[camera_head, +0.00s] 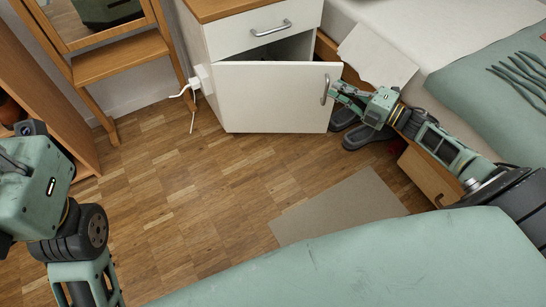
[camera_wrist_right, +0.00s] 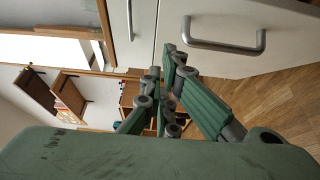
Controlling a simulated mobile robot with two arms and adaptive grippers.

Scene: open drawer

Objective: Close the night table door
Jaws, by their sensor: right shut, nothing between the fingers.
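The white night table (camera_head: 260,22) stands at the top centre of the head view, with a wooden top and a shut drawer above. Its door (camera_head: 275,98) hangs open below, showing part of a dark inside. The door's metal handle (camera_head: 325,90) is at its right edge; it also shows in the right wrist view (camera_wrist_right: 225,48). My right gripper (camera_head: 338,88) is shut and empty, its fingertips close to the handle; I cannot tell if they touch the door. It also shows in the right wrist view (camera_wrist_right: 170,70). My left arm shows at the left; its fingertips are out of frame.
Dark shoes (camera_head: 358,137) lie on the floor beside the door's right edge. A bed (camera_head: 470,40) is on the right. A flat beige mat (camera_head: 345,208) lies on the floor. A white plug and cable (camera_head: 192,88) are left of the night table. The floor left of the mat is clear.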

